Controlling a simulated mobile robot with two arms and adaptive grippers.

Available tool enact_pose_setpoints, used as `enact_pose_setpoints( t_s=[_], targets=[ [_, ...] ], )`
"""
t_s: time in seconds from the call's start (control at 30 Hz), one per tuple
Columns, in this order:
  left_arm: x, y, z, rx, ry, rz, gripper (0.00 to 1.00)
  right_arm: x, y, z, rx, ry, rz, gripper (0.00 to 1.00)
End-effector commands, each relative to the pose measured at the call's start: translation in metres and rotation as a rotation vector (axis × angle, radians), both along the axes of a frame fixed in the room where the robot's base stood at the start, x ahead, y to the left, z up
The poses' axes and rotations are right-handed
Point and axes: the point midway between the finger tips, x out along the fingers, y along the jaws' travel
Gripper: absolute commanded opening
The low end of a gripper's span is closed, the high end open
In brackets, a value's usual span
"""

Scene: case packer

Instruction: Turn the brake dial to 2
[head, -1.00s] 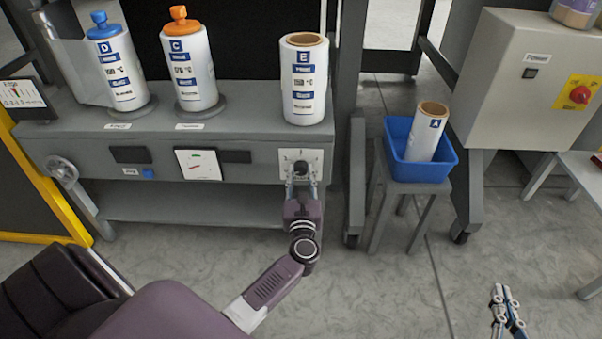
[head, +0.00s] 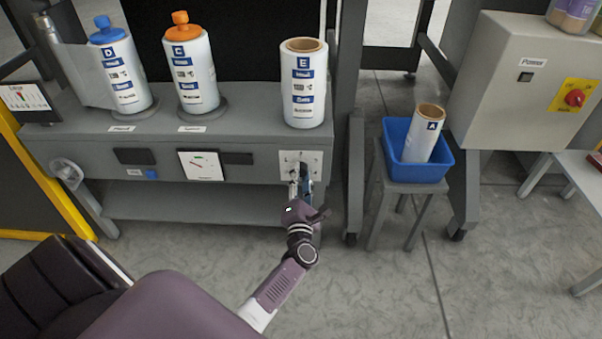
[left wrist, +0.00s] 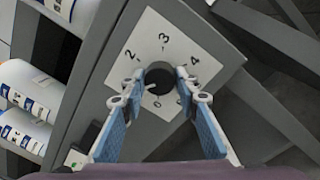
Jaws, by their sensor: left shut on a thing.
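The brake dial is a black knob (left wrist: 158,88) on a white plate (left wrist: 150,38) marked 2, 3, 4 and 0 in the left wrist view. A small pale mark shows on the knob's left side; which number it points at is unclear, as a finger covers part of the plate. In the head view the plate (head: 313,160) is on the grey machine's front, at its right end. My left gripper (left wrist: 162,91) is shut on the knob, one blue-padded finger on each side; it also shows in the head view (head: 301,184). My right gripper is out of view.
Rolls D (head: 123,73), C (head: 191,70) and E (head: 303,95) stand on the machine top (head: 245,113). A blue bin (head: 420,172) with roll A sits on a stool to the right. A grey power box (head: 500,80) stands farther right.

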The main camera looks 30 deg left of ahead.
Motion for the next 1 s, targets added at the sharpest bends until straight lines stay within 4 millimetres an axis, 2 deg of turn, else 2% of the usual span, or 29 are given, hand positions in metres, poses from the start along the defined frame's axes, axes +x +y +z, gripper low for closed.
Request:
enact_pose_setpoints(
  t_s=[0.2,0.67,0.8,1.0],
  targets=[
    [0.0,-0.001,0.0,0.174,0.111,-0.001,0.05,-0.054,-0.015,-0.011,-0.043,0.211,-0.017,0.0],
    [-0.001,-0.001,-0.001,0.542,0.337,-0.003,0.05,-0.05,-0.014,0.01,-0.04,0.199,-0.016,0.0],
    [-0.001,0.0,-0.001,0.639,0.396,-0.004,0.05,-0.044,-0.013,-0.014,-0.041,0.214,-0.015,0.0],
    [-0.001,0.0,-0.002,0.746,0.461,-0.004,0.05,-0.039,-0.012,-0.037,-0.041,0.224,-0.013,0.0]
  ],
)
